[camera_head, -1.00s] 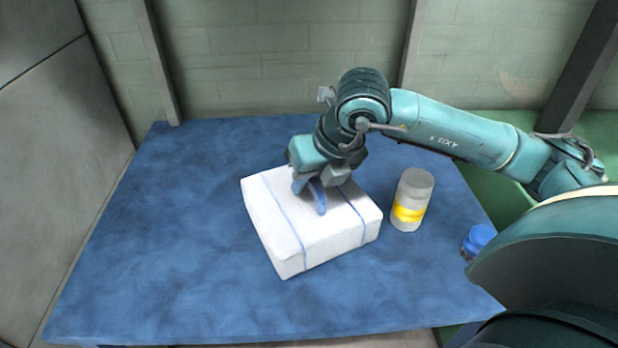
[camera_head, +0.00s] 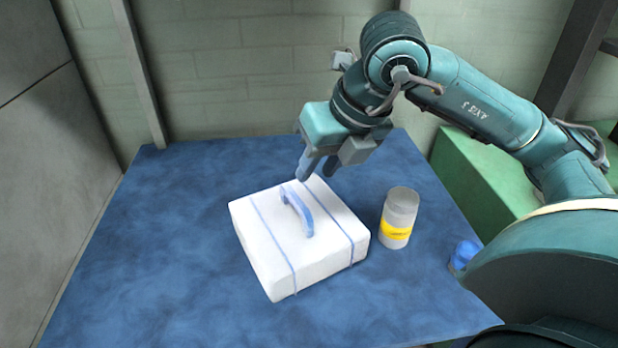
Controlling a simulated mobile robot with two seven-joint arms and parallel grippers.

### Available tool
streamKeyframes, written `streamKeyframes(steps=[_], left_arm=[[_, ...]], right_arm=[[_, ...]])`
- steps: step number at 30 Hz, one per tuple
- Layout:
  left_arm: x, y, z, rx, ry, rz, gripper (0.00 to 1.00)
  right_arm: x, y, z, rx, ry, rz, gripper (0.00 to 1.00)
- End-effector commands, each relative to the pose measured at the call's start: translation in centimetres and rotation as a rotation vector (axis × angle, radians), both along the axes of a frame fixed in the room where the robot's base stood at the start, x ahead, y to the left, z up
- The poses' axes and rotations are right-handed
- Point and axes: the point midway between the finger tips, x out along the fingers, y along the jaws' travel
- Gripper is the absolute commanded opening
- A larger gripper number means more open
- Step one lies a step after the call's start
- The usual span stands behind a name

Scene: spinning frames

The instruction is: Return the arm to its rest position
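My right gripper (camera_head: 318,170) is raised above the far side of a white box (camera_head: 275,245) on the blue table. Its fingers point down and look apart, with nothing between them. The white box has thin blue bands and a blue handle (camera_head: 298,212) on its lid. The handle is free of the fingers. My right arm (camera_head: 475,105) comes in from the right, bent high over the table. My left gripper is not in view.
The blue-topped table (camera_head: 150,250) is clear on its left side. A jar with a yellow label (camera_head: 397,218) stands right of the box. A small blue object (camera_head: 464,255) sits at the right edge. A green surface (camera_head: 475,180) lies behind at right, and a block wall (camera_head: 245,75) stands at the back.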

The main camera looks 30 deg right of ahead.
Motion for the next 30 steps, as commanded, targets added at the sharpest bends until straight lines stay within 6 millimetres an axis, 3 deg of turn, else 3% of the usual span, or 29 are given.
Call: streamKeyframes(steps=[4,22,27,30], left_arm=[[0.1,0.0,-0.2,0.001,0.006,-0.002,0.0],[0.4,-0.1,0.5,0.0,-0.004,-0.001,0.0],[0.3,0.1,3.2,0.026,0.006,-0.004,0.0],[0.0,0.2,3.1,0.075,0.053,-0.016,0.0]], right_arm=[[-0.4,-0.1,0.9,0.0,-0.001,0.001,0.3],[-0.5,-0.2,1.3,0.0,0.0,0.0,0.3],[-0.5,-0.2,4.7,0.0,0.0,0.0,0.3],[-0.4,-0.2,7.4,0.0,0.0,0.0,0.3]])
